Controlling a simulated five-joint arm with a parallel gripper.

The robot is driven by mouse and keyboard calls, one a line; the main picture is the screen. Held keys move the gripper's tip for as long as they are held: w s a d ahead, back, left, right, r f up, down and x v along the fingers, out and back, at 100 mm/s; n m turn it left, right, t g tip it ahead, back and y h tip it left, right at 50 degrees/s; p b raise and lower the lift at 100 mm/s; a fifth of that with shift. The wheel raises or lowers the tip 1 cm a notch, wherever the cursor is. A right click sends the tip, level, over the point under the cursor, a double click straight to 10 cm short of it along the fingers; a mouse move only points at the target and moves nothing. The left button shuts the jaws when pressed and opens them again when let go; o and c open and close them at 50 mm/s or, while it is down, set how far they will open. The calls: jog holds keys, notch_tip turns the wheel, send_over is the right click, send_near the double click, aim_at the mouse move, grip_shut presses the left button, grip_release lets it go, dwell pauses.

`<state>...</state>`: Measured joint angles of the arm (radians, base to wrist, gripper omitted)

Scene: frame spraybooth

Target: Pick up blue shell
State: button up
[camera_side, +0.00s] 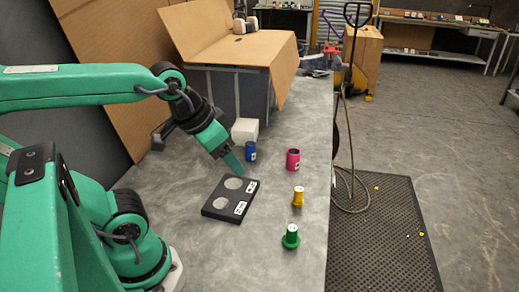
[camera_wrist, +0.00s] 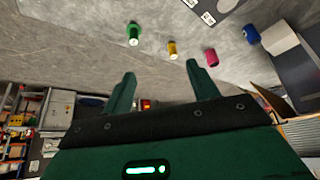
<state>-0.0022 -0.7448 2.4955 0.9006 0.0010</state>
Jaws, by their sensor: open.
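The blue shell (camera_side: 250,151) is a short blue cylinder standing on the grey table beyond the black holder, left of the pink shell. In the wrist view the blue shell (camera_wrist: 252,34) is at the upper right. My gripper (camera_side: 238,162) is above the table, just left of the blue shell in the side view and apart from it. In the wrist view my gripper (camera_wrist: 156,82) shows two green fingers spread apart with nothing between them.
A black holder with two round spots (camera_side: 231,199) lies in front. A pink shell (camera_side: 293,160), a yellow piece (camera_side: 298,197) and a green piece (camera_side: 291,237) stand along the right. A white block (camera_side: 245,131) and cardboard box (camera_side: 240,50) are behind. The table's right edge is near.

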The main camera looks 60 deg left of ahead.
jog(key=w, duration=0.1)
jog(key=n+g, duration=0.3)
jog(key=g, duration=0.3)
send_over(250, 151)
jog(key=w+a, duration=0.1)
jog(key=f, duration=1.5)
jog(key=shift+a+f, duration=0.2)
jog(key=shift+f, duration=0.1)
jog(key=shift+a+f, duration=0.2)
jog(key=shift+f, duration=1.3)
